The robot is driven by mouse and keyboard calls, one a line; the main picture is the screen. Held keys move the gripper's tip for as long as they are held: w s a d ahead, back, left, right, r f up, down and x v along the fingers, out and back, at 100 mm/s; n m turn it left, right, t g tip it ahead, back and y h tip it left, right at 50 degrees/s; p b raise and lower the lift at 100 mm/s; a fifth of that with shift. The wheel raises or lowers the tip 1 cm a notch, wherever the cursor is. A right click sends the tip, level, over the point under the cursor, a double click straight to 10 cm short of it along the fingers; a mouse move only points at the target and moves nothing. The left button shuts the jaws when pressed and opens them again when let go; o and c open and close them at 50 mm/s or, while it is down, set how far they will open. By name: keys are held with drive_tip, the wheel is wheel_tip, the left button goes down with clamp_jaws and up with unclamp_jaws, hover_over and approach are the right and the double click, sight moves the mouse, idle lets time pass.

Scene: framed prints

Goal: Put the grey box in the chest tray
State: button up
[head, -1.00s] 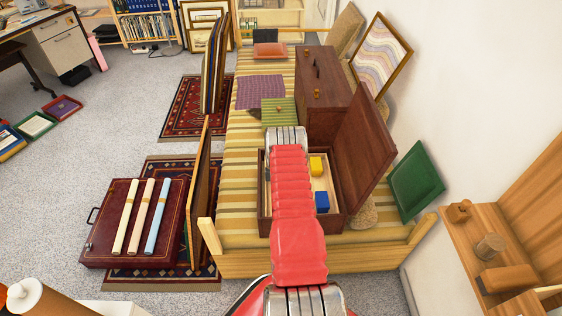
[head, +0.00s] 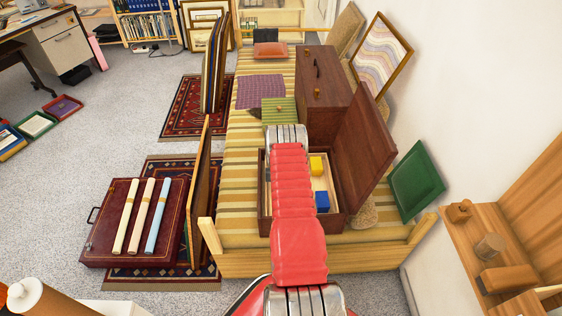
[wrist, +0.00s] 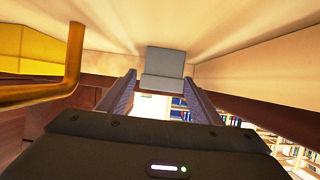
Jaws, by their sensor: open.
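The grey box (wrist: 165,62) shows in the wrist view at the pale inside of the chest tray (wrist: 235,65), near a corner. My gripper (wrist: 160,78) is open, with one finger on each side of the box and a small gap at each. I cannot tell how firmly the box rests on the tray. In the head view the open brown chest (head: 264,205) stands on the striped bench, with the pale tray inside. My red arm reaches over it and hides my gripper and the grey box there.
The raised lid (head: 365,150) stands at the right. A gold handle (wrist: 75,60) is close at left in the wrist view. A closed brown chest (head: 322,85) stands behind.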

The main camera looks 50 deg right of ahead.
drive_tip(key=shift+v, duration=3.4)
